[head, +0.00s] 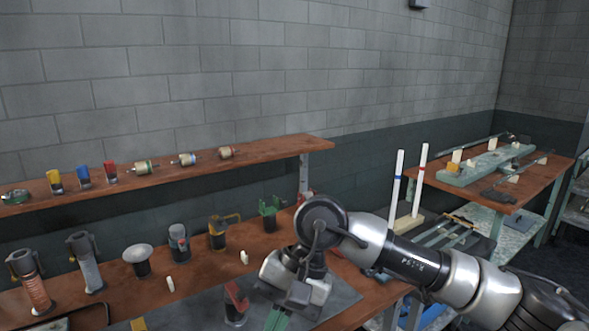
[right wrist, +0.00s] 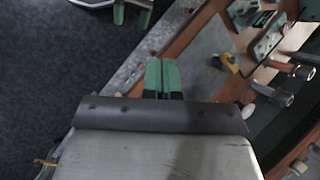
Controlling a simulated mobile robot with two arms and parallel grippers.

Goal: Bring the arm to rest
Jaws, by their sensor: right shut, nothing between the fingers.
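My right arm comes in from the right in the head view and bends down over the front of the workbench. My right gripper (head: 277,318) points down at the bottom edge, with its green fingers partly cut off. In the right wrist view my right gripper (right wrist: 162,76) has its green fingers together, with nothing between them. Near the top of that view, my left gripper (right wrist: 132,14) shows two green fingers spaced apart over the dark floor, empty; its body is mostly cut off. It does not show in the head view.
The wooden bench (head: 205,264) holds several tools and holders, among them a red-topped one (head: 235,303) close to the right gripper. A shelf (head: 265,152) runs above. Two white rods (head: 396,185) stand upright behind my right arm. A side table (head: 430,179) is at right.

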